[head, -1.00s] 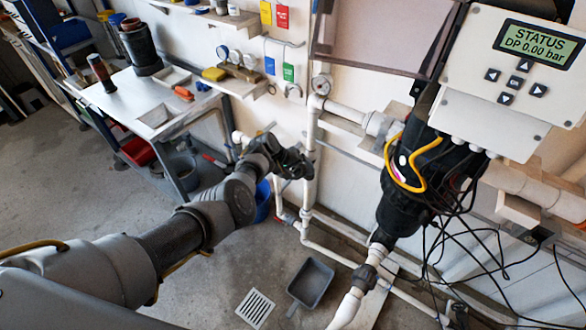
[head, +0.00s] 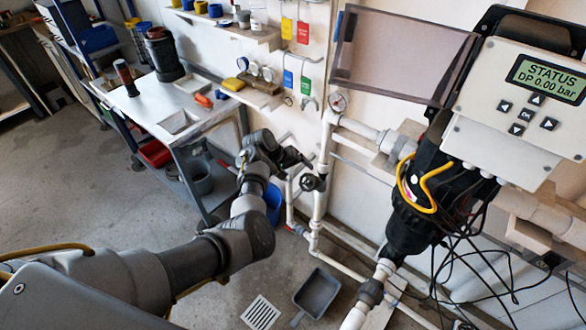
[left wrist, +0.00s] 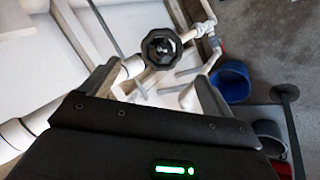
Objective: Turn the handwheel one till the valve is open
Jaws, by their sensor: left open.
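The handwheel (head: 311,182) is a small dark wheel on a white vertical pipe in the middle of the head view. In the left wrist view the black, lobed handwheel (left wrist: 161,48) faces me, ahead of the jaws and slightly above the picture's middle. My left gripper (head: 288,164) is just left of the wheel in the head view. In the left wrist view its fingers (left wrist: 155,88) are spread wide with nothing between them, and the wheel appears apart from them. My right gripper is not in view.
White pipes (head: 318,215) run around the wheel. The black filter body and control box (head: 520,90) are to the right. A workbench (head: 150,105) stands left. A blue bucket (left wrist: 230,80) and a grey dustpan (head: 317,292) are on the floor.

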